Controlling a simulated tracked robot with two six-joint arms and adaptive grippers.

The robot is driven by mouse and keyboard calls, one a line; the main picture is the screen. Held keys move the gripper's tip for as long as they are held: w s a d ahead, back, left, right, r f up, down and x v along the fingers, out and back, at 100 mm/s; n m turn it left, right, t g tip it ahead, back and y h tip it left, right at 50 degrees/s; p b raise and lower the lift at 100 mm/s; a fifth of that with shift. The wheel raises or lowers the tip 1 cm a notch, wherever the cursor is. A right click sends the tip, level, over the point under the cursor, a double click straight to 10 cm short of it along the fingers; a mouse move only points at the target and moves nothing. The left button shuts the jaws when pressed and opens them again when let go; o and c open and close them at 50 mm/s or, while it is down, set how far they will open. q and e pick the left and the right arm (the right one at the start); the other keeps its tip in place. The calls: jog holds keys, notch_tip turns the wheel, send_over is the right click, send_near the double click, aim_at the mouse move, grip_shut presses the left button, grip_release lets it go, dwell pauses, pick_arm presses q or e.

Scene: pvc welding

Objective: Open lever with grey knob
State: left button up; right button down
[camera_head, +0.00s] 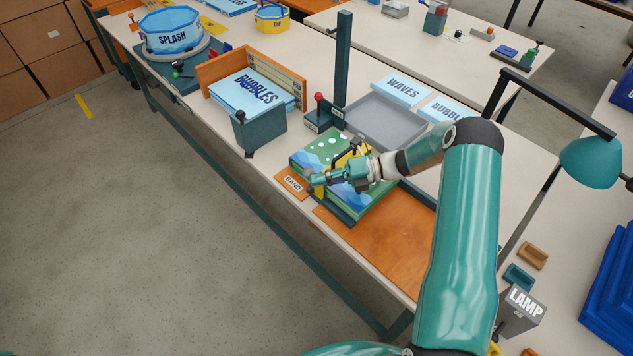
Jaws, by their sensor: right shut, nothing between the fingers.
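My right gripper (318,181) is shut and empty. It reaches in from the right, with its fingertips pointing left over the left edge of a green-and-blue patterned stack (318,150), close to an orange plate labelled BANG (293,184). A dark grey knob (240,115) shows on the front of a grey-teal box (263,130), to the left of and apart from the gripper. A lever with a red knob (319,97) stands on a dark block behind the stack. Any lever part right at the fingertips is too small to make out. My left gripper is out of view.
A grey tray (385,122) lies behind the stack, and a tall teal post (343,60) stands beside it. A blue BUBBLES stack (245,95) sits in an orange holder. A bare orange board (375,240) lies at the front. A LAMP box (522,305) is at lower right.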

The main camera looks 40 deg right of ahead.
dwell(0.5)
jog(key=s+a+f, duration=0.2)
jog(key=s+a, duration=0.1)
jog(key=v, duration=0.3)
jog(key=r+b+v, duration=0.1)
jog(key=v, duration=0.2)
jog(key=r+b+v, duration=0.1)
jog(key=v, duration=0.3)
jog(key=shift+w+a+r, duration=0.1)
jog(key=shift+w+r, duration=0.05)
jog(key=shift+w, duration=0.1)
